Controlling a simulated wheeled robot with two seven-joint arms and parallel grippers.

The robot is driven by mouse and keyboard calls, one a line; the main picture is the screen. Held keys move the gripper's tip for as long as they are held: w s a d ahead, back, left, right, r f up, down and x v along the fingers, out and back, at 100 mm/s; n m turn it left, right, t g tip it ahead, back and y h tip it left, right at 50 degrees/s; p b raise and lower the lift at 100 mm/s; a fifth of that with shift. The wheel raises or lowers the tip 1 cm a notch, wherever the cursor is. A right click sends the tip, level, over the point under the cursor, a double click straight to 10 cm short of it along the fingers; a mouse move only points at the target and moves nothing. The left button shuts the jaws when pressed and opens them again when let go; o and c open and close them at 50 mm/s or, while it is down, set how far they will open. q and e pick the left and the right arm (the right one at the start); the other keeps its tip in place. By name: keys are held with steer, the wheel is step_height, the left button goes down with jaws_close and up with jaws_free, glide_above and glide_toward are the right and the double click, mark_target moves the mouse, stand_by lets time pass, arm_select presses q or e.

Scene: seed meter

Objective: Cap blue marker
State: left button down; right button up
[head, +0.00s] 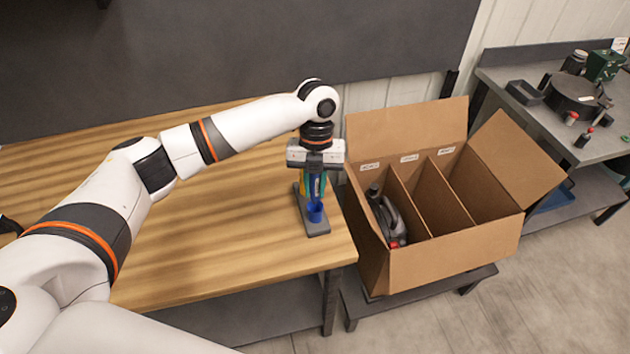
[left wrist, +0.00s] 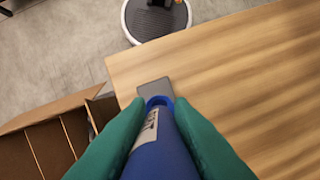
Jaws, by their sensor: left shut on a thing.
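My left gripper (head: 314,182) points down over the right end of the wooden table and is shut on the blue marker (head: 318,183). In the left wrist view the marker (left wrist: 160,150), blue with a white label, lies between the green fingers (left wrist: 158,140). The blue cap (head: 315,212) stands open end up on a grey holder (head: 316,228), directly below the marker. The cap's rim also shows in the left wrist view (left wrist: 158,100) at the marker's far end. The marker's tip is hidden, so I cannot tell whether it touches the cap. My right gripper is not seen.
A cardboard box (head: 430,262) with open flaps and several compartments stands right of the table (head: 225,230); a dark bottle (head: 388,215) lies in its left compartment. A grey bench (head: 520,88) with tools is at the far right. The table left of the holder is clear.

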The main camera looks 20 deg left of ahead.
mark_target(315, 201)
arm_select(q)
steer(key=shift+f, duration=0.2)
stand_by(0.4)
steer(key=shift+f, duration=0.25)
steer(key=shift+f, duration=0.45)
steer(key=shift+f, duration=0.15)
stand_by(0.5)
steer(key=shift+f, duration=0.3)
steer(key=shift+f, duration=0.2)
steer(key=shift+f, duration=0.3)
steer(key=shift+f+b, duration=0.35)
steer(key=shift+f, duration=0.4)
stand_by(1.5)
